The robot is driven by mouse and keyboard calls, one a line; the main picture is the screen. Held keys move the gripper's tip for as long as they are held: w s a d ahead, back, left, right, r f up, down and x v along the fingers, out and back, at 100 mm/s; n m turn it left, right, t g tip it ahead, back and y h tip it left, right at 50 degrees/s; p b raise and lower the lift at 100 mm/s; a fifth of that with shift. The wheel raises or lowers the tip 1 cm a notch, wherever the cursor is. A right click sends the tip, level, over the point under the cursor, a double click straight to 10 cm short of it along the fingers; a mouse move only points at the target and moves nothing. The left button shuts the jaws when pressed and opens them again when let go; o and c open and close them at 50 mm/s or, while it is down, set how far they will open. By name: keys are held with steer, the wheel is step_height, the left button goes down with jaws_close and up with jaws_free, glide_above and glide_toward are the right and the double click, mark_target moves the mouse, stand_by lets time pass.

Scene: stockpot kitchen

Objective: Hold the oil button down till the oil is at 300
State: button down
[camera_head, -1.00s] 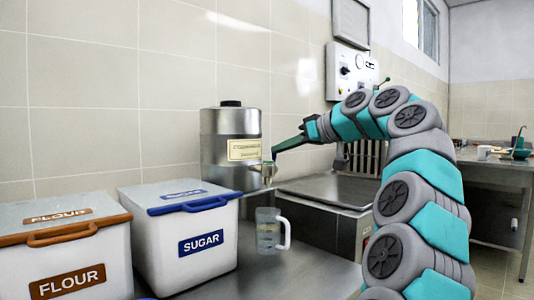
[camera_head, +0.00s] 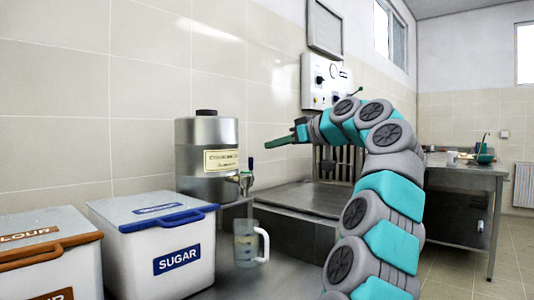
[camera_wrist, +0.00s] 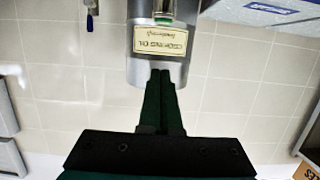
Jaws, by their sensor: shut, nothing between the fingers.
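The steel cooking oil dispenser (camera_head: 208,160) stands by the wall, with a black lid and a label that also shows, upside down, in the wrist view (camera_wrist: 160,41). A clear measuring jug (camera_head: 246,243) with a white handle stands below the tap. Some yellowish liquid seems to be in it; its marks are too small to read. My gripper (camera_head: 268,145) is shut and empty, right of and above the tap handle, apart from it. Its closed fingers (camera_wrist: 160,76) point toward the dispenser in the wrist view.
A sugar bin (camera_head: 158,240) with a blue lid and a flour bin (camera_head: 45,262) with a brown lid stand at left. A steel sink unit (camera_head: 300,205) lies beyond the jug. A control box (camera_head: 322,82) hangs on the wall behind my arm. The air around the gripper looks clear.

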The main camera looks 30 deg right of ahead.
steer(key=p, duration=0.1)
glide_above(250, 173)
step_height(250, 173, down, 2)
steer(key=f+b, duration=0.1)
steer(key=f, duration=0.1)
steer(key=s+f+b, duration=0.1)
steer(key=f, duration=0.1)
steer(key=shift+f+b, duration=0.1)
steer(key=shift+b, duration=0.3)
steer(key=shift+d, duration=0.1)
steer(key=shift+f+b, duration=0.9)
steer(key=shift+f, duration=0.3)
